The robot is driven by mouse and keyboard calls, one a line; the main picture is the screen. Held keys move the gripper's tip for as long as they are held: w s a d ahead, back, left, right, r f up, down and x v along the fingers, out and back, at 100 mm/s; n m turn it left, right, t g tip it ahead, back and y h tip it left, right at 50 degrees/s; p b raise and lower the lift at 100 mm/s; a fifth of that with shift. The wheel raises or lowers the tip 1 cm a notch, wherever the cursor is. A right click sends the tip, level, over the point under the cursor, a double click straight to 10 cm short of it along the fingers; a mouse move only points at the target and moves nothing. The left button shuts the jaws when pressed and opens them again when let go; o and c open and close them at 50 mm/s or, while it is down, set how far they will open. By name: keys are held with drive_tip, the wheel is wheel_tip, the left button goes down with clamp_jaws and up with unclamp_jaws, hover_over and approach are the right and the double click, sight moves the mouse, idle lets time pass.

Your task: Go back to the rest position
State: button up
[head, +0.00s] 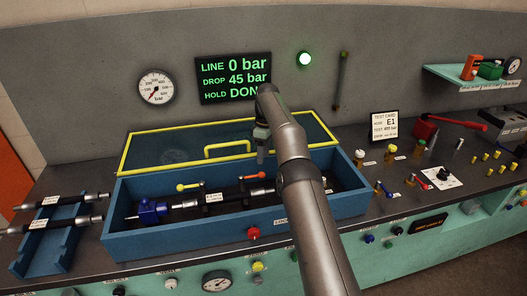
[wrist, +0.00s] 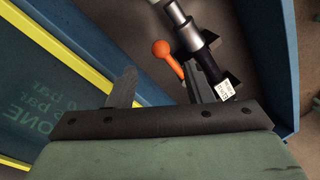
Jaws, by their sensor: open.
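My gripper (head: 261,158) hangs over the blue test box (head: 190,241), just above an orange lever knob (head: 261,175). In the wrist view its two dark fingers (wrist: 160,78) are apart, with nothing seen held between them. The orange knob (wrist: 161,48) shows beyond the fingers, by a dark and silver fitting (wrist: 187,35). In the box lie a dark hose (head: 232,196) with a white tag, a blue vise (head: 152,212) and a yellow lever knob (head: 181,187). My arm hides part of the box's right side.
The yellow-framed clear lid (head: 128,152) stands raised behind the box. A blue rack (head: 48,259) with hoses is at left. Valves, a test card (head: 385,126) and a red-handled tool (head: 427,130) stand at right. The display (head: 233,77) reads 0 bar; a green lamp (head: 305,59) is lit.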

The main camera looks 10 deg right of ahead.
drive_tip(key=shift+r, duration=0.25)
